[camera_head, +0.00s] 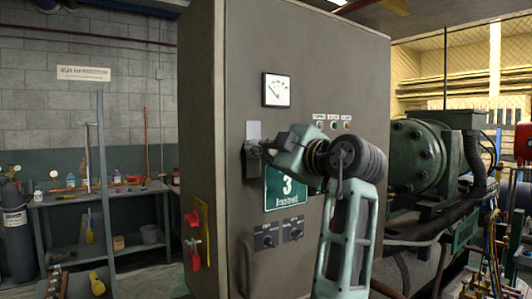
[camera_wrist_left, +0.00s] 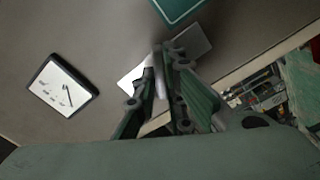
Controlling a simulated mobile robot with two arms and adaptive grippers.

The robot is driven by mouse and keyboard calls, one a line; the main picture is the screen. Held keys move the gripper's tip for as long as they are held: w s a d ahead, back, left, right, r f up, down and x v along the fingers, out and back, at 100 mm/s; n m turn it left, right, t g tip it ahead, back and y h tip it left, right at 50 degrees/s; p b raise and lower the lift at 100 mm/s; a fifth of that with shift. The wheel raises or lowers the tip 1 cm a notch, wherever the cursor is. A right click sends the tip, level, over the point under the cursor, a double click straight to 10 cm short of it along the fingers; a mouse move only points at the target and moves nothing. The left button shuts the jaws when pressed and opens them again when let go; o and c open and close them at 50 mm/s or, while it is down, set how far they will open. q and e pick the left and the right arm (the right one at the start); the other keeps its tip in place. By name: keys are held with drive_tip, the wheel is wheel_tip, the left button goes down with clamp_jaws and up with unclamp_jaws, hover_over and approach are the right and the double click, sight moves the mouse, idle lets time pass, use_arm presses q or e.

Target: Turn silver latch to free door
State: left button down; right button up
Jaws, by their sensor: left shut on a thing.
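The silver latch (camera_head: 253,131) is on the left part of the grey cabinet door (camera_head: 340,75), beside the door's left edge. In the head view its upper plate shows; the lower part is hidden behind my gripper. My left gripper (camera_head: 257,150) is shut on the latch, with its arm coming up from below. In the left wrist view the fingers (camera_wrist_left: 166,60) close at the middle of the silver plate (camera_wrist_left: 196,42), whose ends show on both sides. The door looks closed against the cabinet. My right gripper is not in view.
A gauge (camera_head: 276,90) is above the latch, and a green sign (camera_head: 285,189) below it. A long handle (camera_head: 244,268) is low on the door. A green machine (camera_head: 418,155) stands at right, a workbench (camera_head: 105,195) at left.

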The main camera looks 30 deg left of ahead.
use_arm(q)
drive_tip(key=shift+r+n, duration=0.15)
drive_tip(key=shift+n, duration=0.65)
drive_tip(key=n, duration=0.3)
drive_tip(key=shift+b, duration=0.3)
drive_tip(key=c, duration=1.9)
unclamp_jaws()
drive_tip(key=shift+d, duration=0.1)
drive_tip(key=b+v, duration=0.1)
drive_tip(key=v, duration=0.8)
